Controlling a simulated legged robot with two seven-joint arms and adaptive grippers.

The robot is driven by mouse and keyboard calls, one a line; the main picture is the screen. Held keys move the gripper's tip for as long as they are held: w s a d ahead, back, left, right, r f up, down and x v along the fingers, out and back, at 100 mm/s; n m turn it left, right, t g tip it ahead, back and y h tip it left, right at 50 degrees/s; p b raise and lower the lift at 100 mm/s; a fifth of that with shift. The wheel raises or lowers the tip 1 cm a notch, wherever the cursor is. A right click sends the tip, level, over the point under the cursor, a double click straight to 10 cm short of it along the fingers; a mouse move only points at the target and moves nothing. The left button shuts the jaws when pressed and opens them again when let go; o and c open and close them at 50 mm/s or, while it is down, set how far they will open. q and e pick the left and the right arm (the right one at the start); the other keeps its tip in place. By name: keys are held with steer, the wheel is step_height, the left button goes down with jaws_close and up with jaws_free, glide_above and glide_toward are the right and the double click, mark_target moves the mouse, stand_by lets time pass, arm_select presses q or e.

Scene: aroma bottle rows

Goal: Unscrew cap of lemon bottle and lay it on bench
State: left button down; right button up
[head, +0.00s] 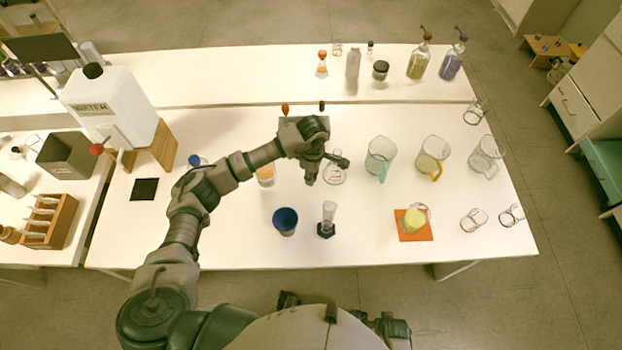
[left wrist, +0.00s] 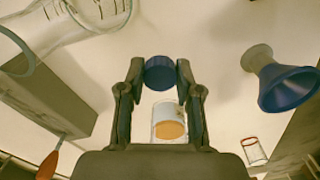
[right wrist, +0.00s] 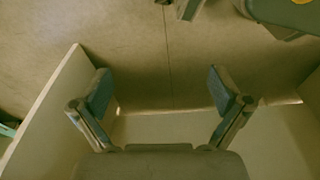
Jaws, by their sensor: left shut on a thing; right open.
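My left gripper (left wrist: 160,80) is shut on a blue cap (left wrist: 160,73), with a finger on each side of it. A clear bottle with an orange patch (left wrist: 168,125) shows beyond the jaws in the left wrist view, apart from the cap. In the head view a bottle with orange in it (head: 266,177) stands on the bench (head: 240,235), left of my left gripper (head: 312,178). The cap is hidden there, and I cannot read a lemon label. My right gripper (right wrist: 160,88) is open and empty, with floor and a pale bench-like surface in its view.
A yellow-filled beaker (head: 413,221) sits on an orange mat (head: 402,236). The bench's front left is clear.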

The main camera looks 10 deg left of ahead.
mark_target(312, 189)
arm_select(q)
step_height(312, 189, down, 7)
steer(key=shift+r, duration=0.1)
arm_select(e)
steer(key=shift+w+r, duration=0.35)
steer(key=shift+r, duration=0.15)
arm_select(q)
steer(key=shift+b, duration=0.3)
steer(key=c, duration=1.1)
jaws_free()
steer(key=o, duration=0.3)
arm_select(e)
steer(key=shift+w+r, duration=0.2)
steer(key=shift+r, duration=0.05)
arm_select(q)
step_height(312, 189, up, 11)
steer(key=shift+d+f+p, duration=0.1)
steer(key=shift+p, duration=0.4)
steer(key=shift+r, duration=0.6)
arm_select(e)
steer(key=shift+s+d+f, duration=0.1)
steer(key=shift+s+f, duration=0.2)
steer(key=shift+f, duration=0.3)
steer(key=shift+s+f, duration=0.3)
steer(key=shift+f, duration=0.3)
